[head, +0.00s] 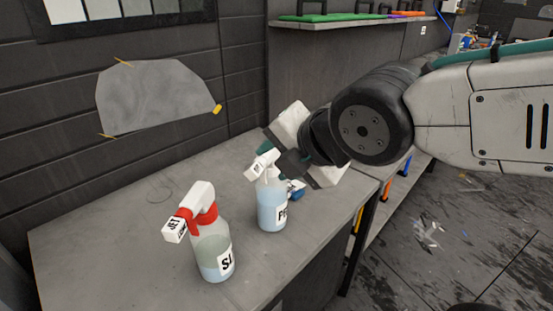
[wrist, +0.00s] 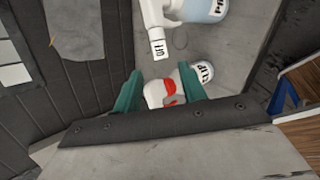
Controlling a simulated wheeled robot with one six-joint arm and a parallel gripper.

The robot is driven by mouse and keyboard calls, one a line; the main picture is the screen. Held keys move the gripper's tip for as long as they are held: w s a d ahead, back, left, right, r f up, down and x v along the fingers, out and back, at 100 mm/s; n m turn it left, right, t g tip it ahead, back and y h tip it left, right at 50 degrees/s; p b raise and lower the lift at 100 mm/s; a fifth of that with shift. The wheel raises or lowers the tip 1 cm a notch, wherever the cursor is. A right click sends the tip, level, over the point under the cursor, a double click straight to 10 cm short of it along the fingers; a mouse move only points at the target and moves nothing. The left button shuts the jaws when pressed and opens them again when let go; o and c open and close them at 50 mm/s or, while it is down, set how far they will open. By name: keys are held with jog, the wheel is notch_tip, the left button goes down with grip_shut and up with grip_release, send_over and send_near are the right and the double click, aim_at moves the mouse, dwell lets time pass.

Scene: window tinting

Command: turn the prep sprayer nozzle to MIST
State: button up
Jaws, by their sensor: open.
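The prep sprayer (head: 272,208) stands upright on the grey bench with a white trigger head and pale blue liquid. Its white nozzle (head: 257,169) carries a small dark label, too small to read surely. In the wrist view the bottle (wrist: 205,8) is at the top, partly cut off, with its nozzle (wrist: 158,45) pointing down the picture. My gripper (wrist: 159,75) is open and empty, its teal fingers apart from that nozzle. In the head view my gripper is just behind and right of the prep sprayer head, its fingers partly hidden.
A red-and-white slip sprayer (head: 212,245) stands front left of the prep sprayer; in the wrist view its red part (wrist: 170,88) appears between my fingers, beyond them. A grey film piece (head: 155,97) hangs on the dark wall.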

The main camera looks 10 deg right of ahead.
jog(key=shift+f, duration=0.2)
jog(key=c, duration=0.5)
jog(key=shift+w+a+f, duration=0.2)
jog(key=shift+w+f, duration=0.1)
jog(key=shift+f, duration=0.1)
grip_shut()
jog(key=shift+m+g+h, duration=0.3)
jog(key=shift+m+g, duration=0.1)
jog(key=shift+g, duration=0.2)
jog(key=w+a, duration=0.1)
jog(key=w+r, duration=0.1)
jog(key=w, duration=0.1)
jog(key=w+a+r, duration=0.1)
jog(key=shift+w+a, duration=0.35)
jog(key=shift+w, duration=0.05)
jog(key=w+a+r+m+g+h, duration=0.3)
jog(key=w+a+r+m+g, duration=0.3)
jog(key=m, duration=0.4)
notch_tip(320, 180, up, 4)
jog(key=s+d+m+g, duration=0.1)
jog(key=s+d+m, duration=0.1)
jog(key=m, duration=0.3)
send_over(256, 173)
jog(key=w+a, duration=0.2)
jog(key=w, duration=0.1)
notch_tip(256, 173, down, 12)
jog(key=shift+s+d+f+g+h, duration=0.3)
jog(key=shift+s+d+f, duration=0.1)
jog(key=shift+s, duration=0.1)
